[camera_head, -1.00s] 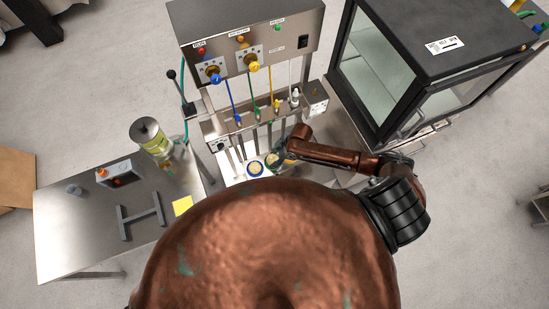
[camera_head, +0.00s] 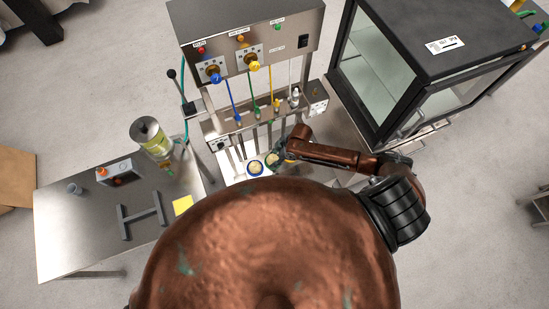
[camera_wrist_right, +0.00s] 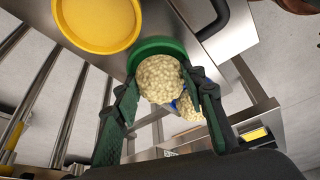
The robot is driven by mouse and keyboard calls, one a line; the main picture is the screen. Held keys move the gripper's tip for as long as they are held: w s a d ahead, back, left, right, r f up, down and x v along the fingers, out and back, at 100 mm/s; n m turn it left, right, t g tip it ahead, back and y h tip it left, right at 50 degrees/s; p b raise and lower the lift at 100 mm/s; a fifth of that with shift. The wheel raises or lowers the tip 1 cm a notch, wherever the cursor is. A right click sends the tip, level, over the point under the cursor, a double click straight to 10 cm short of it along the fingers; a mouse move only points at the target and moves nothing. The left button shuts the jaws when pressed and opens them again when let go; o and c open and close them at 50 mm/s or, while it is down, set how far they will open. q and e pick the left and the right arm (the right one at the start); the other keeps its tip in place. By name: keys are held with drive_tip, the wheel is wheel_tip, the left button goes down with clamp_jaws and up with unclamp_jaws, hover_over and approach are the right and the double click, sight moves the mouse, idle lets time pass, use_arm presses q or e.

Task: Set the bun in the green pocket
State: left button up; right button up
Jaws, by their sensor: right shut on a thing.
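The bun (camera_wrist_right: 158,78), pale and bumpy, is between the two fingers of my right gripper (camera_wrist_right: 165,92) in the right wrist view. The gripper is shut on it. The green pocket (camera_wrist_right: 160,46) is a round green dish right behind the bun, which covers much of it; I cannot tell whether the bun touches its floor. In the head view the right gripper (camera_head: 275,160) is at the pockets, with the bun (camera_head: 272,158) small beside it. My left gripper is not in view.
A yellow pocket (camera_wrist_right: 97,20) is beside the green one. A blue pocket (camera_head: 255,168) holds another pale bun. The dispenser machine (camera_head: 245,50) with hanging coloured nozzles stands behind. A glass cabinet (camera_head: 430,70) is at right, a steel table (camera_head: 90,225) at left.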

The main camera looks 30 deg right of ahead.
drive_tip(key=o, duration=1.2)
drive_tip(key=shift+o, duration=0.2)
drive_tip(key=shift+r, duration=0.1)
drive_tip(key=shift+r+p, duration=2.9)
drive_tip(key=shift+r, duration=0.05)
drive_tip(key=shift+r, duration=0.15)
drive_tip(key=v, duration=1.1)
drive_tip(key=shift+r, duration=0.3)
